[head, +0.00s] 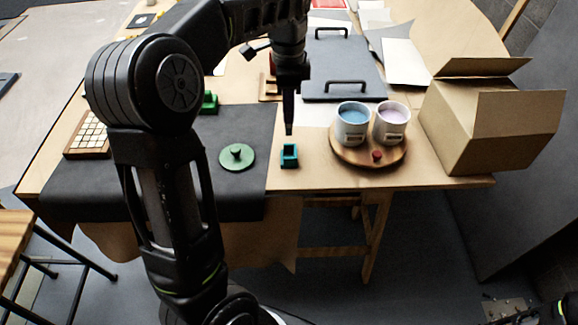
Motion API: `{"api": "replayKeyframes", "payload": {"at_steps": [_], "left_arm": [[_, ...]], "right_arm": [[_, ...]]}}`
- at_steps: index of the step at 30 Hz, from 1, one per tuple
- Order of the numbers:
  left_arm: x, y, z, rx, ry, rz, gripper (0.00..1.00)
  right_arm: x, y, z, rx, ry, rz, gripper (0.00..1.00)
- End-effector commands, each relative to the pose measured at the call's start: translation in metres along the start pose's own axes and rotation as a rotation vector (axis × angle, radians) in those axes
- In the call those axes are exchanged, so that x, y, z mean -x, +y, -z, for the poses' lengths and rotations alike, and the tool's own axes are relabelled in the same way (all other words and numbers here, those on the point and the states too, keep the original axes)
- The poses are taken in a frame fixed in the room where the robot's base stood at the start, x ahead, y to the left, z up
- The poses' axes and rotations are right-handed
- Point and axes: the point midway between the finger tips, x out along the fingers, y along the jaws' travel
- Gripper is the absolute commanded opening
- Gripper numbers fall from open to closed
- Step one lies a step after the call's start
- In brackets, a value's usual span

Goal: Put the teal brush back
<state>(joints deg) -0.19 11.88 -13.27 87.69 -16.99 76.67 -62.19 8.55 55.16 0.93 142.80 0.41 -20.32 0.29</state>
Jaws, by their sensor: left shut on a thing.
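My left gripper (289,88) hangs over the work table, above a small square teal holder (289,156). It is shut on a thin, dark, upright piece (289,118), taken to be the teal brush; no teal shows on it from here. The lower tip of this piece is just above the holder in the picture, with a small gap between them. The holder looks open at the top and empty. My right gripper is not in view.
A round wooden tray (345,155) with two paint cups stands right of the holder. A green round lid (237,157) lies left on the dark mat (245,203). An open cardboard box (470,135) stands at the right. A dark panel with handles (345,70) lies behind.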

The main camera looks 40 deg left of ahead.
Motion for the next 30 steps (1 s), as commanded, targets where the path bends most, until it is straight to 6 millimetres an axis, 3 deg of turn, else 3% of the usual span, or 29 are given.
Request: {"api": "replayKeyframes", "payload": {"at_steps": [10, 21, 30], "left_arm": [[-0.003, 0.000, 0.000, 0.001, -0.007, -0.001, 0.00], [-0.058, 0.000, 0.000, 0.001, -0.006, -0.001, 0.00], [-0.063, -0.001, 0.000, 0.002, -0.004, 0.001, 0.00]], "right_arm": [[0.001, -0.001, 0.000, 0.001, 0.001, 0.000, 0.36], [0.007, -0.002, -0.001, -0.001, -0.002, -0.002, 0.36], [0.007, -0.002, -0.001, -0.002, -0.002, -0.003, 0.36]]}}
